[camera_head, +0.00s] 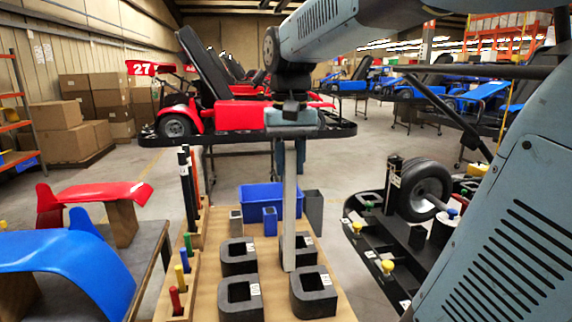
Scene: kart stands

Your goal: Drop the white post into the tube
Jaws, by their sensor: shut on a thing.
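My gripper (291,132) is shut on the top of the white post (289,215). The post hangs nearly upright over the wooden bench (200,265). In the picture its lower end falls among the dark square blocks with open tops; I cannot tell whether it touches any of them. A dark grey hollow tube (313,208) stands at the back right of the bench, right of the post. A smaller grey hollow piece (236,222) stands at the left of the blue bin. I cannot tell which of these open pieces is the task's tube.
Dark square blocks stand at front left (240,298) and front right (314,292), with more behind. A blue bin (261,202) is at the back. A wooden rack (182,288) holds coloured pegs on the left. A black tray with a wheel (424,190) is at right.

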